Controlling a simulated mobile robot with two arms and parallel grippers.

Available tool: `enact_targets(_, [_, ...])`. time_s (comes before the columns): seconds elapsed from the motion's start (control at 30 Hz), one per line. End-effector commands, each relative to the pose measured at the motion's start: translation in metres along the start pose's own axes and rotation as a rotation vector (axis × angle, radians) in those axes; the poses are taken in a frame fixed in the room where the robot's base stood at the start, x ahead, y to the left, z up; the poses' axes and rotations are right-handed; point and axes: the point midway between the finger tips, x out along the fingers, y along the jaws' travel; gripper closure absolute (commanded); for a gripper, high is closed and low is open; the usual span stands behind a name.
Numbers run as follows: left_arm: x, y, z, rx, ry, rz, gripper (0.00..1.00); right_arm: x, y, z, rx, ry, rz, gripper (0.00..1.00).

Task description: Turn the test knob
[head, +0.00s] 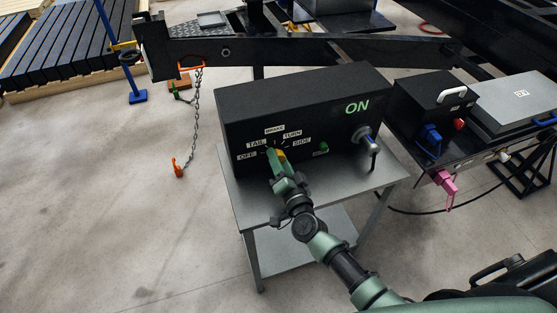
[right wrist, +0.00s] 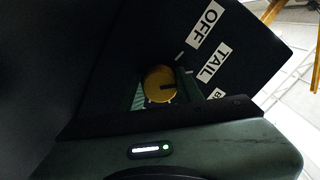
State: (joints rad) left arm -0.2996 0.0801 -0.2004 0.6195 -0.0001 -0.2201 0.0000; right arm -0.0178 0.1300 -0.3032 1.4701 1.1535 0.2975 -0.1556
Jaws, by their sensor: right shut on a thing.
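The test box (head: 300,100) is a black box with a lit green "ON" on its front. The test knob (head: 282,156) is yellow and sits amid labels OFF, TAIL, BRAKE, TURN and SIDE. My right gripper (head: 275,158) reaches it from the front and is shut on it, hiding most of it in the head view. In the right wrist view the round knob (right wrist: 158,84) shows between the fingers, with a dark mark at its right side. OFF and TAIL labels lie to its upper right. I cannot tell which label it points to. My left gripper is out of view.
The box stands on a grey metal table (head: 375,184). A black trailer beam (head: 330,50) runs behind, with a hanging chain (head: 195,105). Another black box (head: 425,105) stands at right.

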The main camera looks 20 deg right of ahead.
Motion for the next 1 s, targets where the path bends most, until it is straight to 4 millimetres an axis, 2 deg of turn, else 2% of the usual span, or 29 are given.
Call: enact_targets(1.0, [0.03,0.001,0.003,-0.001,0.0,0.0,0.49,0.0,0.002,0.001,0.967,0.001,0.002,1.0])
